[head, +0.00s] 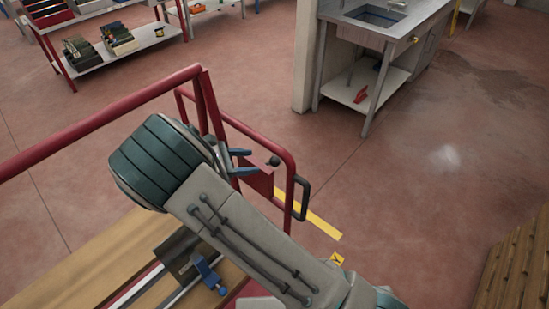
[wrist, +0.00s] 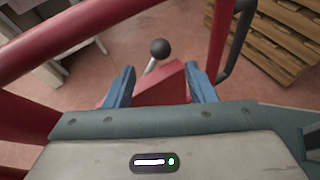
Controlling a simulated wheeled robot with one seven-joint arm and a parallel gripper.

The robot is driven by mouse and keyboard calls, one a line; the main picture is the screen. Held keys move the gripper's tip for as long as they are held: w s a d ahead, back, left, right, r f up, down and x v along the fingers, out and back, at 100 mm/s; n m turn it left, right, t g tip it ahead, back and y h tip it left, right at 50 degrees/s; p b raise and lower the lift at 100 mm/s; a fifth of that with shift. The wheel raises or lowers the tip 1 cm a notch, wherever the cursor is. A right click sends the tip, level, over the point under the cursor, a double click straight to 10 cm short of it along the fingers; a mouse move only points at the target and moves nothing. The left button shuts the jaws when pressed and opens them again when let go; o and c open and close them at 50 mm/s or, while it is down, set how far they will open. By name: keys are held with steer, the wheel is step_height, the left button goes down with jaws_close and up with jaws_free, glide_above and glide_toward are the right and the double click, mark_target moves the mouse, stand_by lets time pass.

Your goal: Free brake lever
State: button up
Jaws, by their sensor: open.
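The brake lever (wrist: 160,50) is a short metal rod with a black ball knob, rising from a red bracket (wrist: 162,84) on the red-framed cart. In the head view its dark knob (head: 273,161) shows just beyond my gripper (head: 240,161). My gripper has two blue fingers, spread apart. In the wrist view my gripper (wrist: 160,88) has one finger on each side of the red bracket, and the knob stands ahead of the fingertips, between their lines. The fingers hold nothing that I can see. Whether they touch the bracket I cannot tell.
The red tube rails (head: 110,121) of the cart run close around my gripper. A black handle (head: 300,198) sits on the right rail. A wooden deck (head: 95,255) with a blue clamp (head: 209,274) lies below. A sink bench (head: 375,45) stands behind; floor between is clear.

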mark_target(275, 160)
steer(key=p+x, duration=0.2)
steer(key=x, duration=0.7)
steer(key=shift+w+d+f, duration=0.1)
steer(key=shift+d+f, duration=0.05)
steer(key=shift+d, duration=0.1)
